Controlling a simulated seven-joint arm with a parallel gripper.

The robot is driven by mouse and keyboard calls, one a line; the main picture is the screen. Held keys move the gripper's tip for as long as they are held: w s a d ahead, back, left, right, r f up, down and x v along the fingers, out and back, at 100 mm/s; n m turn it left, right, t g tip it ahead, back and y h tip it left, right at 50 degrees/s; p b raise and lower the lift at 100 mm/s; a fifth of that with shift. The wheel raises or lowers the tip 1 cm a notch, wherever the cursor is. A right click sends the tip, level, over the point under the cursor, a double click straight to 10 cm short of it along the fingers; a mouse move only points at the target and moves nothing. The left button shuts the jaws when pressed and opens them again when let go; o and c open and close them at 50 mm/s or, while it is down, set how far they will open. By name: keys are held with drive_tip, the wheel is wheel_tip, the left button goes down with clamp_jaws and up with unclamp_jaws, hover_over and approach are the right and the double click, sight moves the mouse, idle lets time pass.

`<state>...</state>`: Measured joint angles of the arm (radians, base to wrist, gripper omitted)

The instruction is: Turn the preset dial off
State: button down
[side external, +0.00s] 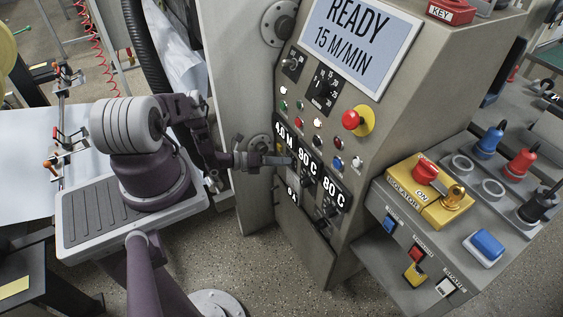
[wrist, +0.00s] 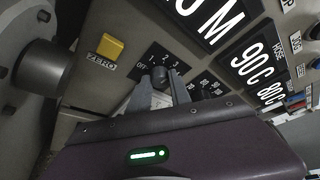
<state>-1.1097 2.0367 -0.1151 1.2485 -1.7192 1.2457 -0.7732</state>
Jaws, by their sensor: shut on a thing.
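A small dark dial knob (wrist: 160,76) sits on a black plate marked OFF, 1, 2 and 3 in the wrist view. My gripper (wrist: 160,88) is shut on this knob, with one finger on each side. I cannot tell which mark the knob points to, and no name for the dial is readable. In the side external view my gripper (side external: 289,161) reaches the grey machine panel beside the number displays. There the dial is hidden by my gripper.
A yellow square button (wrist: 110,47) labelled ZERO sits left of the dial. A temperature dial (wrist: 207,88) is close on the right. Number displays (side external: 307,171) line the panel.

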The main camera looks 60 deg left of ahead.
idle(0.4)
drive_tip(key=c, duration=1.2)
unclamp_jaws()
